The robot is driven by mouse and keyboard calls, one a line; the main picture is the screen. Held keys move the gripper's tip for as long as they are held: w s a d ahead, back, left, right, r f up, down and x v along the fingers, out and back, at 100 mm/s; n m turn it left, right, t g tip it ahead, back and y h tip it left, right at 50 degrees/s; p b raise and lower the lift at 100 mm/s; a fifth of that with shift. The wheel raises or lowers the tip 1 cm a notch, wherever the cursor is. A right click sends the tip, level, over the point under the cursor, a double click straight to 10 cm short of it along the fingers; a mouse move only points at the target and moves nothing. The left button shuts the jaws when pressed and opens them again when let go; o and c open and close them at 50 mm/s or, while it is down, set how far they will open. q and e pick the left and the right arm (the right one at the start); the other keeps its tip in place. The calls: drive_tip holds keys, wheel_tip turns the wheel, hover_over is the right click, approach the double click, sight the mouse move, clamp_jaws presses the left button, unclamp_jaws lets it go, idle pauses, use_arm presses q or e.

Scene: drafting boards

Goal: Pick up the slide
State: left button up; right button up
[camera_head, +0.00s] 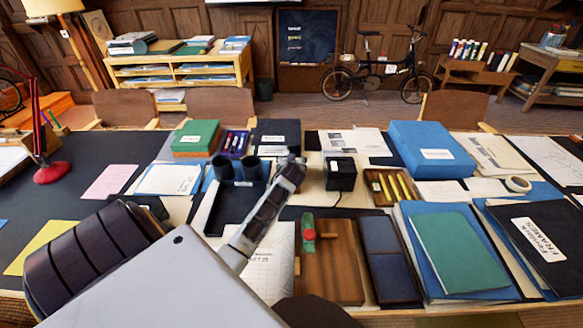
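I cannot tell for certain which thing is the slide. A small green piece with a red knob (309,232) lies on a brown wooden board (340,270) at the front centre of the table; it may be the slide. My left arm comes in from the lower left, large and close. Its narrow dark end, which I take as my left gripper (287,176), points up and right over the table, left of the wooden board. Its fingertips do not show clearly, and it covers part of the papers and a black tray. My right gripper is not in view.
Right of the board lie a dark blue case (393,262), a green folder (459,251) and a black book (541,240). Behind are a black box (341,173), a pencil tray (376,194) and a blue box (430,152). A red lamp (50,172) stands left.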

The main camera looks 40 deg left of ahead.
use_arm(q)
drive_tip(key=shift+c, duration=0.2)
drive_tip(key=c, duration=0.7)
drive_tip(key=shift+c, duration=0.2)
drive_tip(key=shift+r, duration=0.1)
drive_tip(key=shift+r, duration=0.55)
wheel_tip(320, 180, up, 9)
drive_tip(key=p, duration=0.1)
drive_tip(key=shift+f, duration=0.15)
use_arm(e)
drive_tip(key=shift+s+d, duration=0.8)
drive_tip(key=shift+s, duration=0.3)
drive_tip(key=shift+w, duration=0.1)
